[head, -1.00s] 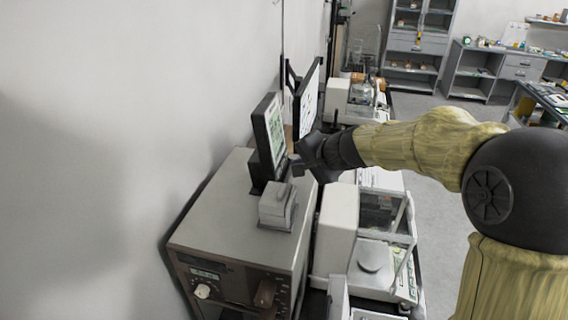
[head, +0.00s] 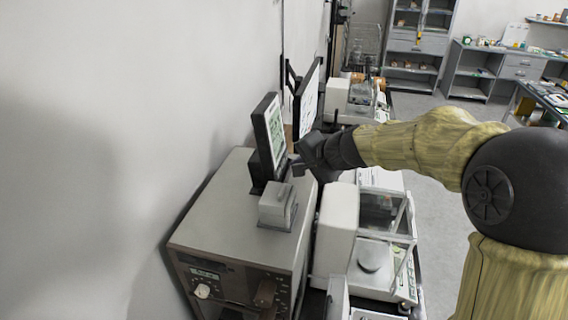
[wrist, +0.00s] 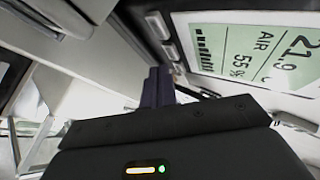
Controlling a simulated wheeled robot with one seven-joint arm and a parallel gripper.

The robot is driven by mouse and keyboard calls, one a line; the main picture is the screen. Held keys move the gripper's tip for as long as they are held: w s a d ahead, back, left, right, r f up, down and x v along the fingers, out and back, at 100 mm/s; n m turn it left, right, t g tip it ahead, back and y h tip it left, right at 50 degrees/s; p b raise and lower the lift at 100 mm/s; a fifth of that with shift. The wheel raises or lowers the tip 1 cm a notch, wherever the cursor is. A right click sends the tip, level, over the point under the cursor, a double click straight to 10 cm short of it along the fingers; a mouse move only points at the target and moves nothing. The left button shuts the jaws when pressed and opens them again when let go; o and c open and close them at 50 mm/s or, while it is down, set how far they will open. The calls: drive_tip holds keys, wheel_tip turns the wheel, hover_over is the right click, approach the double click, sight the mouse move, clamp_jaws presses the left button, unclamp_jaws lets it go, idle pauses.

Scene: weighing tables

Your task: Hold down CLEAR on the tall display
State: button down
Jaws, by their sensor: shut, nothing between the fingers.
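The tall display (head: 268,138) has a dark frame and a green and white screen. It stands on a grey cabinet by the left wall, angled towards my arm. My gripper (head: 298,167) is shut and empty, close to the display's lower front. In the wrist view the screen (wrist: 250,50) shows 21.9, AIR and 55 %. Pale buttons (wrist: 157,25) sit in a row along its edge. My fingertips (wrist: 158,86) are near the end of that row; I cannot tell whether they touch a button. No CLEAR label is readable.
A small grey box (head: 277,206) sits on the cabinet (head: 225,220) before the display. A second screen (head: 307,103) stands just behind. A balance with a glass shield (head: 375,255) is below my arm. Open floor lies to the right.

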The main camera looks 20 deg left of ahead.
drive_tip(key=shift+w, duration=0.1)
idle(0.3)
drive_tip(key=shift+s+a, duration=0.1)
drive_tip(key=shift+s, duration=0.1)
drive_tip(key=shift+w+a+f, duration=0.1)
drive_tip(key=shift+a, duration=0.35)
drive_tip(key=shift+a, duration=0.3)
idle(1.2)
drive_tip(key=shift+d, duration=0.15)
idle(0.8)
drive_tip(key=shift+d+b, duration=0.45)
drive_tip(key=shift+d, duration=0.25)
